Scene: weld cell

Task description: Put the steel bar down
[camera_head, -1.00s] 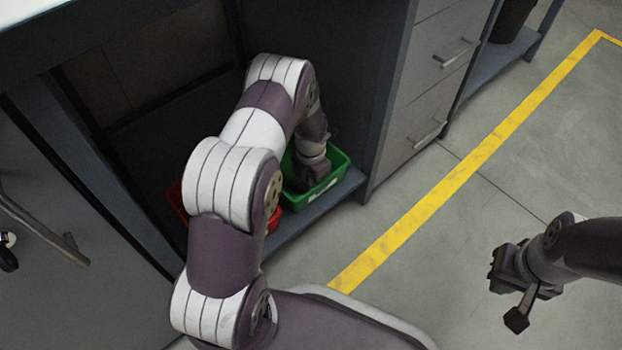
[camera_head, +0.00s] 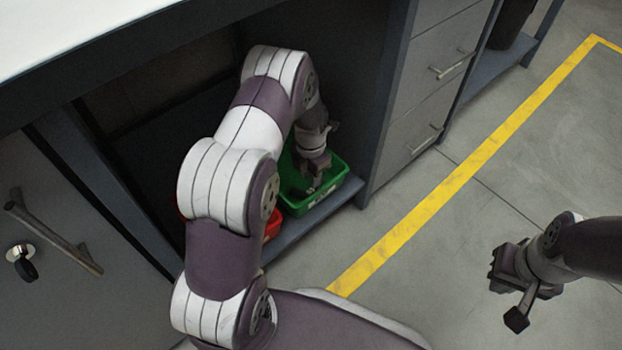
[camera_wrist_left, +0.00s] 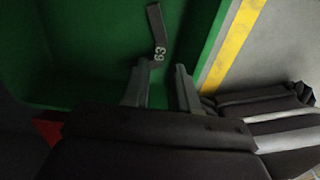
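The steel bar (camera_wrist_left: 156,28), a thin dark grey strip with pale "63" marking near its close end, lies in the green bin (camera_wrist_left: 80,88) in the left wrist view. My left gripper (camera_wrist_left: 160,72) is open. Its two fingertips are apart, on either side of the bar's close end, with no visible contact. In the head view my left gripper (camera_head: 315,182) is inside the green bin (camera_head: 335,190) on the low shelf; the bar cannot be made out clearly there. My right gripper (camera_head: 508,297) is open and empty above the floor at the right.
A red bin (camera_head: 272,228) stands left of the green bin, mostly hidden by my left arm. The bench's shelf edge (camera_head: 310,222) runs in front of both. A drawer unit (camera_head: 425,95) stands close on the right. Floor beyond the yellow line (camera_head: 450,185) is clear.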

